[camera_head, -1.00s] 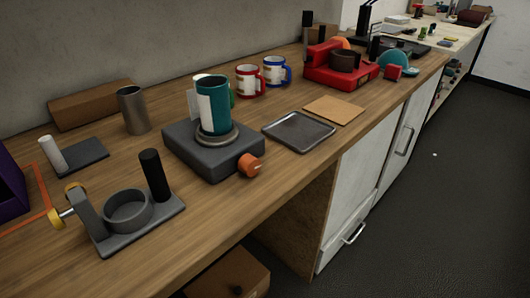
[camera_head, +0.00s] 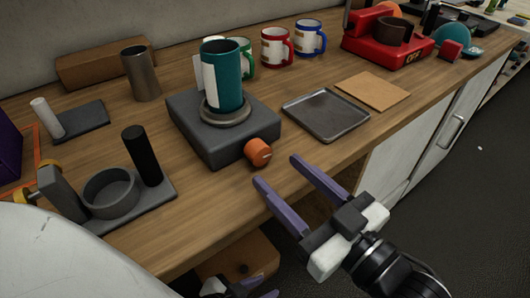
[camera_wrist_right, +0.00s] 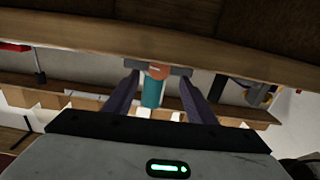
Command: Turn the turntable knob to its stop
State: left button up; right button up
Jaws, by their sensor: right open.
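The turntable (camera_head: 215,135) is a dark grey block on the wooden bench, with a round plate carrying a teal mug (camera_head: 224,75) with a white label. Its orange knob (camera_head: 258,152) sticks out from its front right side. My right gripper (camera_head: 277,172) is open and empty, its purple fingers pointing at the knob from the front right, apart from it. In the right wrist view the knob (camera_wrist_right: 158,71) shows between the open fingers (camera_wrist_right: 158,77), and the picture appears upside down. My left gripper (camera_head: 248,288) is at the bottom edge, mostly cut off.
A grey tray (camera_head: 326,115) and a brown board (camera_head: 373,91) lie right of the turntable. A dark fixture with a ring and black post (camera_head: 148,160) stands to its left. A metal cup (camera_head: 140,75) and mugs (camera_head: 277,48) stand behind. The bench front edge runs below the right gripper.

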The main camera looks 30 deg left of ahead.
aim_at(263, 156)
jog(key=x, duration=0.6)
jog(key=shift+w+a, duration=0.15)
pick_arm(q)
jog(key=shift+s+f, duration=0.1)
jog(key=shift+f, duration=0.15)
pick_arm(e)
jog(key=shift+c, duration=0.4)
